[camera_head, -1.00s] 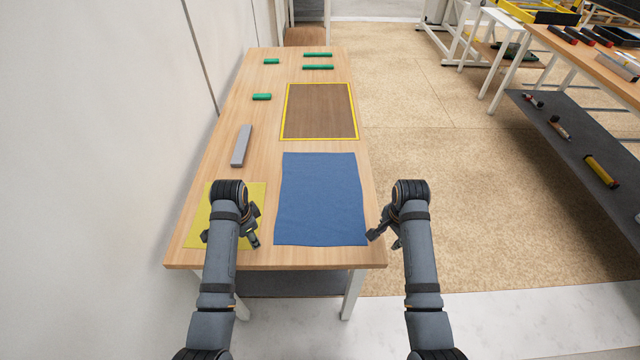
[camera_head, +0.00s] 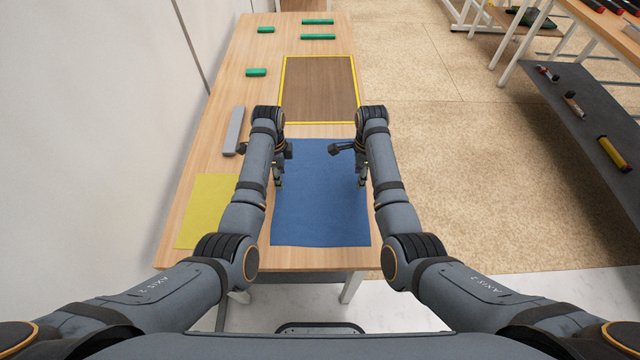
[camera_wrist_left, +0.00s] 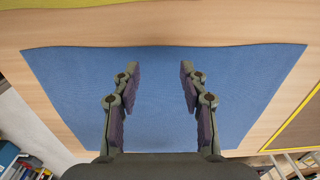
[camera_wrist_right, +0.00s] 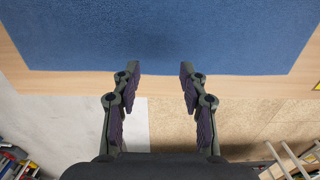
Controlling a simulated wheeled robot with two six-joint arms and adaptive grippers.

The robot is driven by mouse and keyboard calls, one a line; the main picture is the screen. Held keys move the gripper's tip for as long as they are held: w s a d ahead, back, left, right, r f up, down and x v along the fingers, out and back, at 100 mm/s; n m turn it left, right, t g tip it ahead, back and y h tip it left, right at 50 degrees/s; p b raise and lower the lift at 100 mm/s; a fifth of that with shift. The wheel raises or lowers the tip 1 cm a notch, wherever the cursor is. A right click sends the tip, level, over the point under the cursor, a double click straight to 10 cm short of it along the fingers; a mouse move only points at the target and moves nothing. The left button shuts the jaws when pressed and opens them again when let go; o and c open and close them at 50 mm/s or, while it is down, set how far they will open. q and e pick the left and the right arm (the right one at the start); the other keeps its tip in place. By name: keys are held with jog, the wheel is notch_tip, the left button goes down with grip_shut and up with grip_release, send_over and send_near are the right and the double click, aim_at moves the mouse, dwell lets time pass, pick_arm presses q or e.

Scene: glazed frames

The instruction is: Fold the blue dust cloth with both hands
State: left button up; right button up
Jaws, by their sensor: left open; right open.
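The blue dust cloth (camera_head: 318,210) lies flat and unfolded near the front of the wooden table. My left gripper (camera_head: 278,182) is open and empty above the cloth's left edge. In the left wrist view the cloth (camera_wrist_left: 155,125) spreads beneath the open fingers (camera_wrist_left: 160,70). My right gripper (camera_head: 362,182) is open and empty at the cloth's right edge. In the right wrist view the open fingertips (camera_wrist_right: 159,68) are by the cloth's edge (camera_wrist_right: 160,35), near the table's rim. My forearms cover parts of both side edges in the head view.
A yellow cloth (camera_head: 205,212) lies to the left. A grey bar (camera_head: 234,130) lies behind it. A yellow-bordered brown panel (camera_head: 318,88) lies beyond the blue cloth. Several green blocks (camera_head: 256,72) sit farther back. A wall (camera_head: 120,120) stands at left.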

pick_arm(q)
jog(key=shift+w+f, duration=0.2)
jog(key=shift+f, duration=0.9)
pick_arm(e)
jog(key=shift+w+f, duration=0.2)
jog(key=shift+f, duration=0.95)
pick_arm(q)
jog(key=shift+f, duration=0.15)
pick_arm(e)
jog(key=shift+f, duration=0.1)
pick_arm(q)
jog(key=shift+s, duration=0.25)
pick_arm(e)
jog(key=shift+s, duration=0.2)
pick_arm(q)
jog(key=shift+w+f, duration=0.1)
jog(key=shift+f, duration=0.05)
pick_arm(e)
jog(key=shift+f, duration=0.15)
pick_arm(q)
jog(key=c, duration=0.6)
pick_arm(e)
jog(key=c, duration=0.6)
pick_arm(q)
jog(key=shift+f, duration=0.1)
grip_shut()
pick_arm(e)
jog(key=shift+f, duration=0.1)
grip_shut()
jog(key=shift+s, duration=0.1)
